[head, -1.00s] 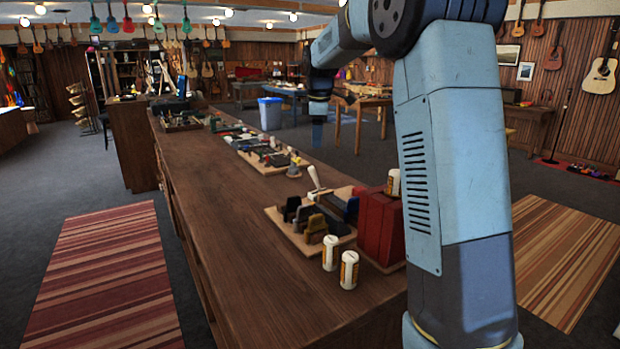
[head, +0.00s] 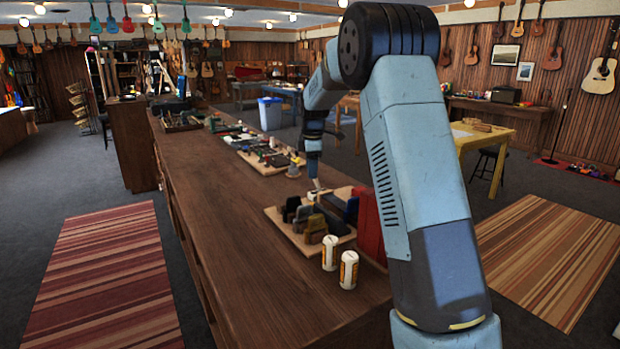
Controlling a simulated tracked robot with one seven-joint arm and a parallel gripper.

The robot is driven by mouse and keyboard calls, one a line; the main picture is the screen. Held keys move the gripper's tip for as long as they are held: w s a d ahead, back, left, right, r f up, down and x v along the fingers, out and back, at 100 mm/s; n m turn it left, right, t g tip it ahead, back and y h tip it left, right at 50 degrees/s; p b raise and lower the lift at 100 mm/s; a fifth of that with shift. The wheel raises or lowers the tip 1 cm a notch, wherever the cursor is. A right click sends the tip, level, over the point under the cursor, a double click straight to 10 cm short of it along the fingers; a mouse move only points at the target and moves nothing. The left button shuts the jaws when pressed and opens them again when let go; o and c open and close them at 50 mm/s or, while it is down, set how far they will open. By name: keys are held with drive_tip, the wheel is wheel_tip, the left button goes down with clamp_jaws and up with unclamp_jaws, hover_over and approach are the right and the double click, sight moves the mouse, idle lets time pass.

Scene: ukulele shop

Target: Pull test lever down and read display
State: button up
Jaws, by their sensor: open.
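The test lever, a pale handle (head: 317,184), rises from the back of a wooden board (head: 288,236) on the long counter. Its upper part is hidden behind my gripper. My gripper (head: 314,176) is open and points down at the lever's top; whether it touches or surrounds the lever is too small to tell. A red box (head: 369,222) stands at the board's right, partly hidden by my arm. No readable display shows.
Dark and tan blocks (head: 305,217) sit on the board. Two white cylinders with labels (head: 348,270) stand in front of it. The wooden counter (head: 215,230) is bare at its left side. More trays of small items (head: 265,155) lie farther back.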

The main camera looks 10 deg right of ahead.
drive_tip(key=shift+w+f, duration=0.2)
drive_tip(key=shift+f, duration=0.8)
drive_tip(key=shift+w+f, duration=0.15)
drive_tip(key=shift+f, duration=0.85)
clamp_jaws()
